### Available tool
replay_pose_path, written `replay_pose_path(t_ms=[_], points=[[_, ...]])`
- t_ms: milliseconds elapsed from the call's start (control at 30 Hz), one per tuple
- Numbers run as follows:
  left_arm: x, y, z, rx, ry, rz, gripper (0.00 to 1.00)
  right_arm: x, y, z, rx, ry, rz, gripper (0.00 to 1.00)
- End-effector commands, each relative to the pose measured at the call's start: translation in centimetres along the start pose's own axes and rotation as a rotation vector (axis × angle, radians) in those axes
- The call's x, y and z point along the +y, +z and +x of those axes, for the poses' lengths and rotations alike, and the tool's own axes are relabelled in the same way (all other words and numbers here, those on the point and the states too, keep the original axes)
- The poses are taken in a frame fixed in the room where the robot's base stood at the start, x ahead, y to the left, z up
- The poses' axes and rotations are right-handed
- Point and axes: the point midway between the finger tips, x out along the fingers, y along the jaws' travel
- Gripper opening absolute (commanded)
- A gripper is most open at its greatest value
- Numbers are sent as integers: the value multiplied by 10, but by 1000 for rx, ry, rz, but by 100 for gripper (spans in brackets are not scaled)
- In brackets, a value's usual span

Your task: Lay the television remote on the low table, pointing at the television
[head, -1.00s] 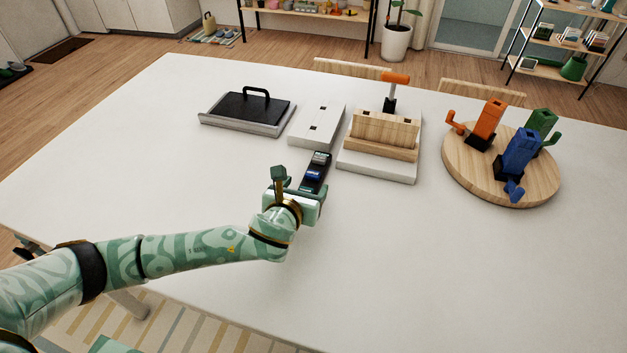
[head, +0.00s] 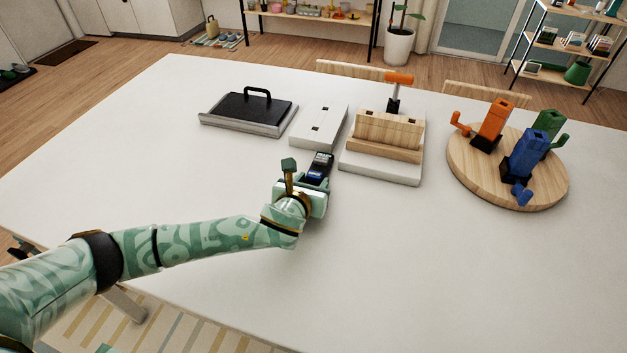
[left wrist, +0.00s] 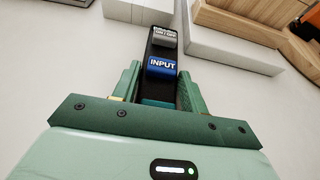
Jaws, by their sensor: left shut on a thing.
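The television remote (head: 319,166) is a dark slim bar with a grey button and a blue button marked INPUT; it also shows in the left wrist view (left wrist: 162,50). My left gripper (head: 312,189) is shut on its near part, one finger along each side. The remote's far end points away from me, towards a white block. I cannot tell whether it rests on the table or is just above it. The white table (head: 420,260) lies under it. No television is seen. My right gripper is not in view.
Beyond the remote stand a black handled plate (head: 250,108), a white slotted block (head: 318,130) and a wooden stand (head: 380,152) on a white base. A round wooden board (head: 465,180) with orange, blue and green pieces is at right. The table's front right is clear.

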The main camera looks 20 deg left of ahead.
Motion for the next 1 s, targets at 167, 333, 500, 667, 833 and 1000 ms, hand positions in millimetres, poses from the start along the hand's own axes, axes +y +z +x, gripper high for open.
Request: replay_pose_path(t_ms=[167, 333, 500, 667, 833, 1000], points=[[0, 12, -5, -3, 0, 0, 12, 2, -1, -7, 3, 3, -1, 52], [-2, 38, -20, -4, -2, 0, 12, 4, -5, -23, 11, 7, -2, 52], [-14, 65, -67, -4, -3, -2, 12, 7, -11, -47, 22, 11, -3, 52], [-30, 72, -113, 0, -4, -3, 12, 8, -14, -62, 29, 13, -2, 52], [-42, 72, -149, -1, -2, -3, 12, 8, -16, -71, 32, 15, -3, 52], [-48, 71, -167, 0, 0, -1, 12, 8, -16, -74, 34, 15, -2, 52]])
